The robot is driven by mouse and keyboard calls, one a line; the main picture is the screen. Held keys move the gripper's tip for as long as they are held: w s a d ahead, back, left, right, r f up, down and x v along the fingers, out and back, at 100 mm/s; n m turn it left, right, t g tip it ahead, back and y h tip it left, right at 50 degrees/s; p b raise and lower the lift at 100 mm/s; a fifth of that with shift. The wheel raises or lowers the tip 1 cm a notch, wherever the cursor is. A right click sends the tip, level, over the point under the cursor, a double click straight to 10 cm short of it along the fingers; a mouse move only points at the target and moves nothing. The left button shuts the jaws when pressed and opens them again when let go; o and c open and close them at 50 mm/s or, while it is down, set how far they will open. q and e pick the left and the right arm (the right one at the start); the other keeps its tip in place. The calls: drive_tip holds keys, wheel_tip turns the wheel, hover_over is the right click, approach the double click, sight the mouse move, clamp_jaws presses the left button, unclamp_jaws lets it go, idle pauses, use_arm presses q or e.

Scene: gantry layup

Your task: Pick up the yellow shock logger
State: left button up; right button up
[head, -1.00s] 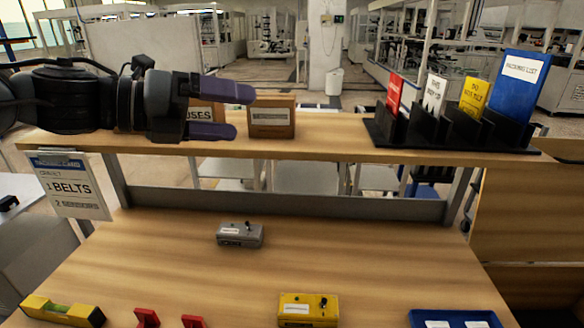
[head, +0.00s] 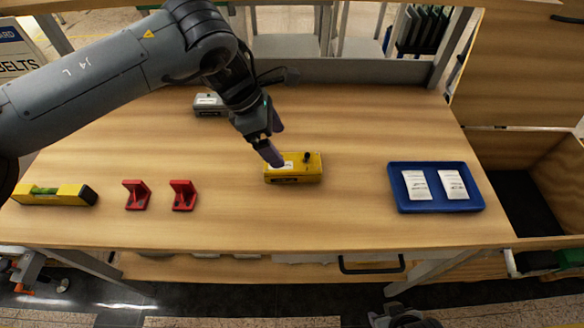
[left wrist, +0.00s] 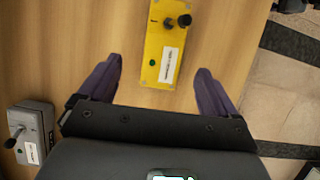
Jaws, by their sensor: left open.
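The yellow shock logger (head: 308,174) lies on the wooden table near its middle, with a white label and a black knob on top. In the left wrist view the yellow shock logger (left wrist: 166,48) lies ahead of and between the fingers, its labelled end nearest. My left gripper (head: 275,140) is open and empty, above the table just left of the logger in the head view. Its two purple fingers also show in the left wrist view (left wrist: 158,88), apart from the logger. The right gripper cannot be made out; only a dark part shows at the bottom edge of the head view.
A grey logger (head: 209,104) stands behind my left wrist. Two red brackets (head: 136,195) (head: 183,195) and a yellow level (head: 56,195) lie to the left. A blue tray (head: 400,192) with two white packets lies to the right, beside an open wooden bin (head: 560,190).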

sight(289, 162)
use_arm(q)
drive_tip(key=b+x, duration=0.1)
drive_tip(key=x, duration=0.2)
drive_tip(key=shift+s+d+f, duration=0.1)
drive_tip(key=shift+d+f, duration=0.05)
drive_tip(key=shift+f, duration=0.05)
drive_tip(key=b+x, duration=0.2)
drive_tip(key=x, duration=0.1)
drive_tip(key=b+x, duration=0.1)
drive_tip(key=shift+s+f+b, duration=0.25)
drive_tip(key=shift+b, duration=0.05)
drive_tip(key=shift+d+f, duration=0.2)
drive_tip(key=shift+f, duration=0.05)
drive_tip(key=shift+r, duration=0.1)
drive_tip(key=shift+c, duration=1)
drive_tip(key=c, duration=1)
